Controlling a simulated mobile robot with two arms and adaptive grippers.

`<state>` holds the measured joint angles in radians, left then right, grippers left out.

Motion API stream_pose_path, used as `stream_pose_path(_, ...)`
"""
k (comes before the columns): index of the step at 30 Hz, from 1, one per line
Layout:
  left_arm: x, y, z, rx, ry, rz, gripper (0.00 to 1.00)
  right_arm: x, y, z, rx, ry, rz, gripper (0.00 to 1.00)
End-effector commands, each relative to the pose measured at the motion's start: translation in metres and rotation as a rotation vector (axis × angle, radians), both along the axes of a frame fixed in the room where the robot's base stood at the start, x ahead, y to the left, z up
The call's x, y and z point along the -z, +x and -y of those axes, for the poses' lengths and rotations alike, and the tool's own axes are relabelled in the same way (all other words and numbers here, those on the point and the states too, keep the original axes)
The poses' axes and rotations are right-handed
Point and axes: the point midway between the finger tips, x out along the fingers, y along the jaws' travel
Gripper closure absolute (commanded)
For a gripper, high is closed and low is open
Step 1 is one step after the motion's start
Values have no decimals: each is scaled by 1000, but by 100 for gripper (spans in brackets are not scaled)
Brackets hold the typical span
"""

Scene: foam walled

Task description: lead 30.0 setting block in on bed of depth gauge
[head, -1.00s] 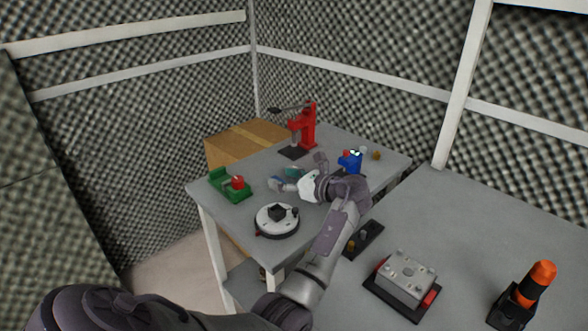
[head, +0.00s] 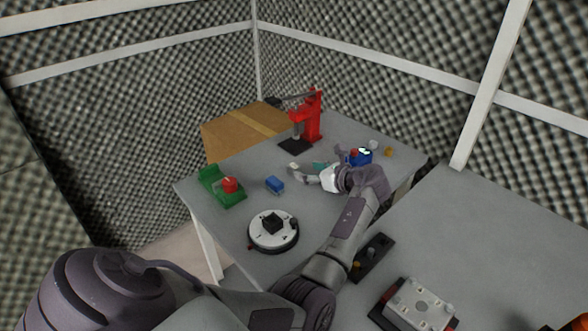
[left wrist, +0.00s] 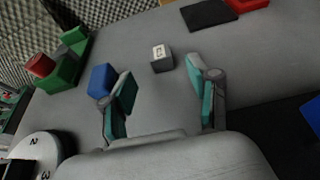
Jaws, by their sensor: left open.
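A small grey block with a white printed label (left wrist: 162,58) lies on the table, and its figures are too small to read. In the head view it is a pale spot (head: 294,166). My left gripper (left wrist: 160,84) is open and empty, its teal-padded fingers either side of the line to the block and short of it. In the head view the left gripper (head: 309,172) is low over the table. A blue device with a bright face (head: 360,156), possibly the depth gauge, stands behind my wrist, partly hidden; its bed cannot be made out.
A blue block (head: 275,184) lies left of my gripper, close to a finger in the wrist view. A green fixture with a red knob (head: 210,190), a round white dial base (head: 262,241) and a red press (head: 316,118) stand around. A second grey table (head: 480,220) is at right.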

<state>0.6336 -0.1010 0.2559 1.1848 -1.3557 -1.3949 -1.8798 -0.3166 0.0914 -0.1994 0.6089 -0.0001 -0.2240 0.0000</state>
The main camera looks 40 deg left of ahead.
Motion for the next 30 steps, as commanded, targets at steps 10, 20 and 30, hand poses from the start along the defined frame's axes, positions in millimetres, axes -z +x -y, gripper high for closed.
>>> stream_pose_path(10, 12, 2, -34, -1, 1, -2, 40, -2, 29, -11, 4, 16, 46, 60)
stream_pose_path(20, 23, 5, -58, 0, 0, 0, 40, -1, 24, -18, 6, 23, 38, 60)
stream_pose_path(30, 23, 5, -58, 0, 0, -1, 73, 0, 17, -10, 3, 13, 27, 60)
